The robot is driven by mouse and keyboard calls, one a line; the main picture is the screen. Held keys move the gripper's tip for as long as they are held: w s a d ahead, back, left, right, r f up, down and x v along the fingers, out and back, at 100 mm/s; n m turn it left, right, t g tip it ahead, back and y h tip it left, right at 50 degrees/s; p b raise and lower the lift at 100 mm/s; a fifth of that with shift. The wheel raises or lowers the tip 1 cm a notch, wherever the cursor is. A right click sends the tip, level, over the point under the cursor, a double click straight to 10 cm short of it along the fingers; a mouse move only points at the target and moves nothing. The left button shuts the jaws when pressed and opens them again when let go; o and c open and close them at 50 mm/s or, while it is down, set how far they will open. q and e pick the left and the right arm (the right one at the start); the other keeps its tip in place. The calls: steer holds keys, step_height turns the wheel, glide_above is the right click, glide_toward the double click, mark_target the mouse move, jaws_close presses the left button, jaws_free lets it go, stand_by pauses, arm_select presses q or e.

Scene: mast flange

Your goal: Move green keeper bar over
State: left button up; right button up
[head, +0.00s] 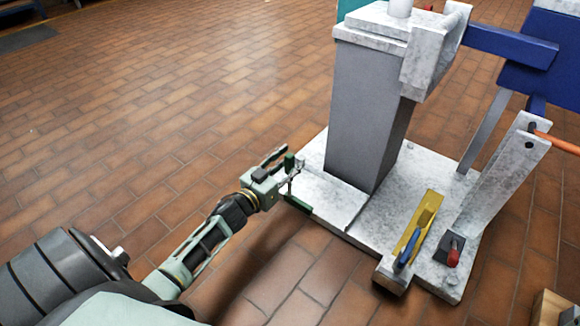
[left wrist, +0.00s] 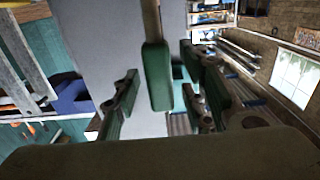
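A green grip (left wrist: 157,78), which I take to be part of the green keeper bar, hangs from a thin rod in the middle of the left wrist view. My left gripper (left wrist: 163,98) is open, with one finger on each side of the grip and a visible gap to each. In the head view my left gripper (head: 290,180) is low beside the near left edge of the pale stone-like base plate (head: 330,205). Green parts show around its fingertips there, but I cannot clearly tell pads from keeper bar. My right gripper is out of view.
A grey mast (head: 366,110) stands on the plate. A yellow bar (head: 420,222) with a blue handle (head: 408,250) and a dark block with a red knob (head: 453,257) are at its right. A slanted pale post (head: 505,180) rises beyond. Brick floor (head: 150,110) at left is clear.

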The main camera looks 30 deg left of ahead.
arm_select(q)
steer(key=shift+w, duration=0.15)
steer(key=shift+c, duration=0.5)
jaws_close()
